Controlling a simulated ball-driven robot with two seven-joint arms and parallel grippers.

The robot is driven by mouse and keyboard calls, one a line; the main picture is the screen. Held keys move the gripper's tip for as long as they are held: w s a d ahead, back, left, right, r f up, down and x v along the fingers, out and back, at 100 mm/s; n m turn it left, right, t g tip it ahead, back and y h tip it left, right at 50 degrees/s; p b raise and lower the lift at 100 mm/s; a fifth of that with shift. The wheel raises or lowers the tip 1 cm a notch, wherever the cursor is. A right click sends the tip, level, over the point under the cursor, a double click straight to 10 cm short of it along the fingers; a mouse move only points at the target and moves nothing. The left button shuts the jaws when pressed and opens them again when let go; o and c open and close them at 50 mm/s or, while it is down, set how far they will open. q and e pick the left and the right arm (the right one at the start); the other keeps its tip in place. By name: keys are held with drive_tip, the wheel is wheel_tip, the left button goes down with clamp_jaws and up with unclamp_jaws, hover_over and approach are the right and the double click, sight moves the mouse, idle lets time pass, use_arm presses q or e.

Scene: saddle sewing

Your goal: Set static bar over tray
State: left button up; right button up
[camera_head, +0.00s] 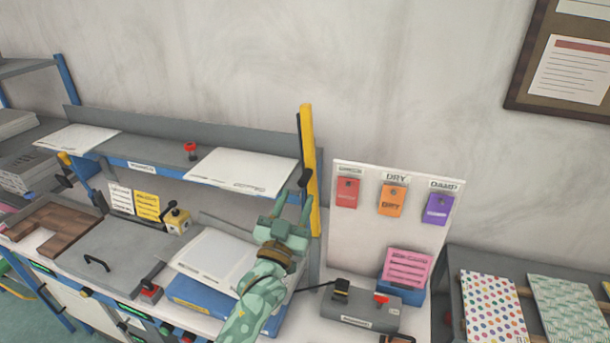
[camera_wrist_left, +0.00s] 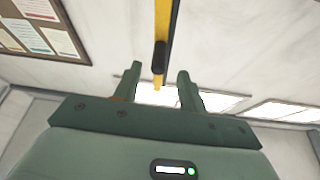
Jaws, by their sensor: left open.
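The static bar (camera_head: 311,165) is a long yellow bar with a black side, standing upright near the back wall. The tray (camera_head: 196,293) is blue, holds a stack of white sheets and sits on the bench at lower centre. My left gripper (camera_head: 293,208) is open and empty, above the tray's right side and just left of the bar's lower half. In the left wrist view the bar (camera_wrist_left: 162,36) extends from the top edge down toward the gap between the open fingers (camera_wrist_left: 158,88). I cannot tell whether they touch it. My right gripper is not in view.
A grey control box (camera_head: 358,310) with a red switch stands right of the tray. A grey shelf (camera_head: 150,168) with papers runs behind the tray. A grey press lid (camera_head: 110,255) lies left.

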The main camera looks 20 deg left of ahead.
sight(302, 187)
use_arm(q)
drive_tip(key=x, duration=0.5)
drive_tip(key=shift+s+d+r, duration=0.1)
drive_tip(key=shift+s+r, duration=0.05)
drive_tip(key=shift+r, duration=0.05)
drive_tip(key=shift+w+r+p, duration=0.15)
drive_tip(key=shift+w+p, duration=0.15)
drive_tip(key=shift+w, duration=0.4)
clamp_jaws()
